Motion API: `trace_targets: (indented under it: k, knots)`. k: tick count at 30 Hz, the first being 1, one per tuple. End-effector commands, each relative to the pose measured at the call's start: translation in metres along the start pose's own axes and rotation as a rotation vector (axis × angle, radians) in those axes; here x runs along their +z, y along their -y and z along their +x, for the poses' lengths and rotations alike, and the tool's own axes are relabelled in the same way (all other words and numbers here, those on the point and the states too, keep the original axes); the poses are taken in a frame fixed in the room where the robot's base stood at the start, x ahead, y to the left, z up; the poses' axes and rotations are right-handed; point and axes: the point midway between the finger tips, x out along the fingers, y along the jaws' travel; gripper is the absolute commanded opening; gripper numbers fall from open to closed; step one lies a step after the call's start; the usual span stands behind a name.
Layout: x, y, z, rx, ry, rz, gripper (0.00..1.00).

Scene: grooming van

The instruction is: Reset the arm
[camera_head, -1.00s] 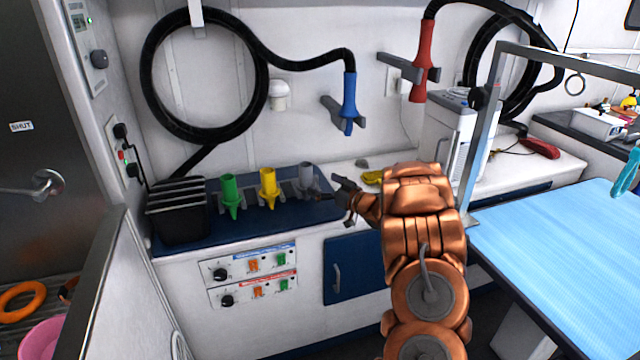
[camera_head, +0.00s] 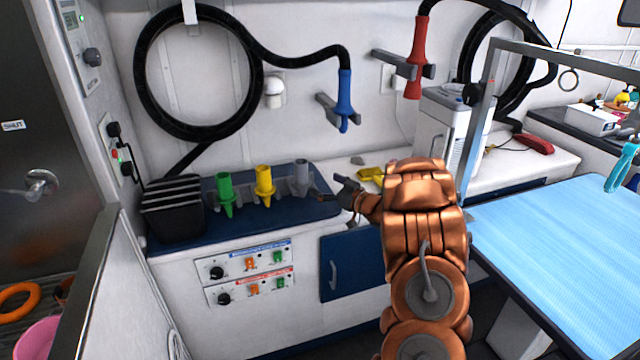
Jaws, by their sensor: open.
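My copper-coloured arm (camera_head: 424,225) reaches up from the bottom, right of centre, over the front of the counter. My gripper (camera_head: 334,190) is at its far end, dark and pointing left. It is open, and nothing shows between its fingers. It is just right of the grey nozzle (camera_head: 301,179) in the picture; whether they touch cannot be told. A yellow nozzle (camera_head: 264,184) and a green nozzle (camera_head: 225,192) stand in a row to the left of the grey one on a dark blue mat (camera_head: 272,218).
A black ribbed bin (camera_head: 173,212) stands left of the nozzles. Blue (camera_head: 345,95) and red (camera_head: 420,58) hose handles hang on the wall above. A yellow item (camera_head: 371,174) lies behind my arm. A blue-topped table (camera_head: 560,240) with a metal frame stands at right.

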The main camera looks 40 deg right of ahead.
Motion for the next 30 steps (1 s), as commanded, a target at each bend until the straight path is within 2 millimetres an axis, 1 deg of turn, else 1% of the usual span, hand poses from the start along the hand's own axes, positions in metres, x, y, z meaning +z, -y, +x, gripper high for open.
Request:
trace_targets:
  k: [8,11,17,21,26,30]
  knots:
    - [0.0,0.0,0.0,0.001,0.001,-0.001,1.0]
    - [-0.004,-0.001,0.004,0.016,0.018,-0.014,1.0]
    - [-0.026,-0.005,0.018,0.132,0.138,-0.088,1.0]
    - [-0.046,-0.007,0.022,0.246,0.249,-0.141,1.0]
    - [-0.069,0.0,0.015,0.368,0.374,-0.174,1.0]
    - [-0.086,0.015,0.002,0.458,0.481,-0.182,1.0]
